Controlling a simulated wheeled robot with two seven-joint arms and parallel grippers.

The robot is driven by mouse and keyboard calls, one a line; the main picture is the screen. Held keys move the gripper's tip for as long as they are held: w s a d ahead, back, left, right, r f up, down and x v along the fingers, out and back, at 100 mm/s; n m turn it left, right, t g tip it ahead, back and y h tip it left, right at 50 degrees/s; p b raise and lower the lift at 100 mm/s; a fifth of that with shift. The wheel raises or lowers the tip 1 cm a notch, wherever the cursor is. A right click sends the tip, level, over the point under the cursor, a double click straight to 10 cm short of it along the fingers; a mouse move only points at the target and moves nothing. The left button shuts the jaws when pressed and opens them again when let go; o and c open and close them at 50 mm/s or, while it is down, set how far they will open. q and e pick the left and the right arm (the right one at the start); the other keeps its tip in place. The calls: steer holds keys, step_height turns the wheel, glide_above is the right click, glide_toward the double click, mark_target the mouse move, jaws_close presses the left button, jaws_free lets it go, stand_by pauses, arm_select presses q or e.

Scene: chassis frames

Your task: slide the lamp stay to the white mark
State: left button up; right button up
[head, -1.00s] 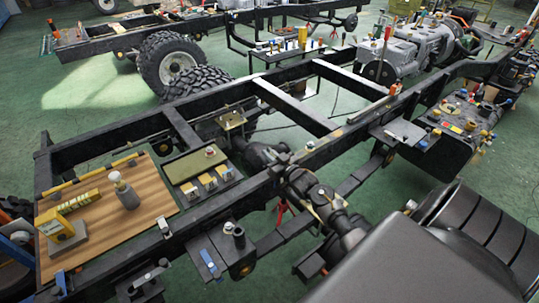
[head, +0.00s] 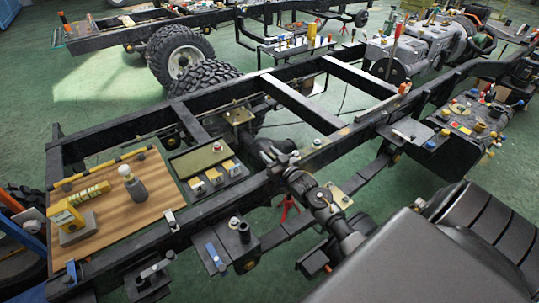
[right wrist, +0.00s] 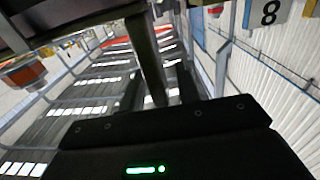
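My right gripper (head: 277,154) shows small and dark above the near chassis rail, near the middle of the head view. My left gripper is not in view. A wooden board (head: 150,216) lies on the chassis at the left, apart from my right gripper. On it stand a yellow bracket on a grey foot (head: 73,228) and a grey bottle-like piece with a white top (head: 135,187). I cannot tell which part is the lamp stay, or make out the white mark.
A tray with small yellow-and-white blocks (head: 214,180) sits between board and gripper. The chassis rail (head: 225,203) and cross-members frame open gaps. A large dark shape blocks the lower right.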

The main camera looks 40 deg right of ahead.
steer(key=shift+a, duration=0.1)
steer(key=s, duration=1)
steer(key=shift+s+b, duration=0.4)
steer(key=shift+b, duration=0.05)
steer(key=shift+a, duration=0.15)
